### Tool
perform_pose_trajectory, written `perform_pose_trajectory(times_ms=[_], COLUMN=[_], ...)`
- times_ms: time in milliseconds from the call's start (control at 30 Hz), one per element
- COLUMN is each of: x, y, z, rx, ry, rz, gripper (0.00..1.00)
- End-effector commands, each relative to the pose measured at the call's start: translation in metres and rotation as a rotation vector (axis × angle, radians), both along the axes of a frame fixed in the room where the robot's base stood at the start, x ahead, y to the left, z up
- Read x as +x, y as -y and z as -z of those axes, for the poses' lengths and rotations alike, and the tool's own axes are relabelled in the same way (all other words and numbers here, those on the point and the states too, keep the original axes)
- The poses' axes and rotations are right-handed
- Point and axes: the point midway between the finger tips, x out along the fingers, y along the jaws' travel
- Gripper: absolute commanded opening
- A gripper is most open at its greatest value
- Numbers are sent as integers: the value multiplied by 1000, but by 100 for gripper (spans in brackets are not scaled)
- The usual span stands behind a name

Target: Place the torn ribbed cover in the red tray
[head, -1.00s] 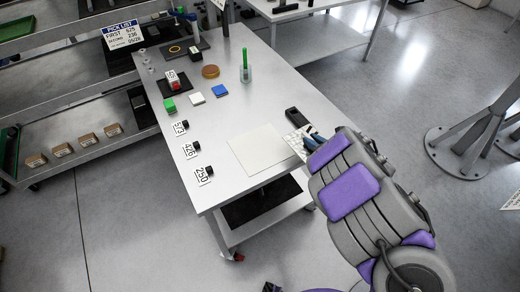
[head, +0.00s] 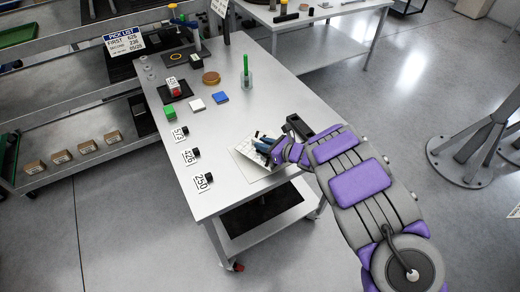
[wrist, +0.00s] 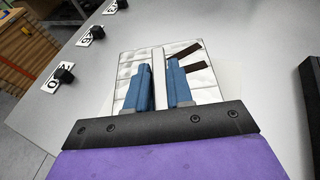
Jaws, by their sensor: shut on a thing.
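The ribbed cover (wrist: 130,72) is a pale, quilted-looking panel with dark torn-looking strips at its right side in the wrist view. My gripper (wrist: 159,66), with blue fingers, is shut on the raised strip along the cover's middle. In the head view my gripper (head: 264,139) is over the near right part of the table, and the cover (head: 249,149) shows partly beneath it. The cover is over the white sheet; I cannot tell whether it touches it. I cannot make out a red tray in either view.
Black blocks with number cards (head: 203,181) line the table's left edge. A black case-like object (head: 299,127) lies right of my gripper. The table's middle is clear.

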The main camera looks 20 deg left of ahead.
Motion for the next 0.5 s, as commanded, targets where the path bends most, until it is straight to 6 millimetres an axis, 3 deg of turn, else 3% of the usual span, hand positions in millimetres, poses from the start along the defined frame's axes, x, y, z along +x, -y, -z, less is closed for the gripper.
perform_pose_trajectory(times_ms=[100, 267, 500], x=[4, 5, 5], y=[-13, -16, -17], z=[0, 6, 36], rx=[5, 2, 1], ry=[0, 0, -3], rz=[-2, 0, 1], gripper=[0, 0, 0])
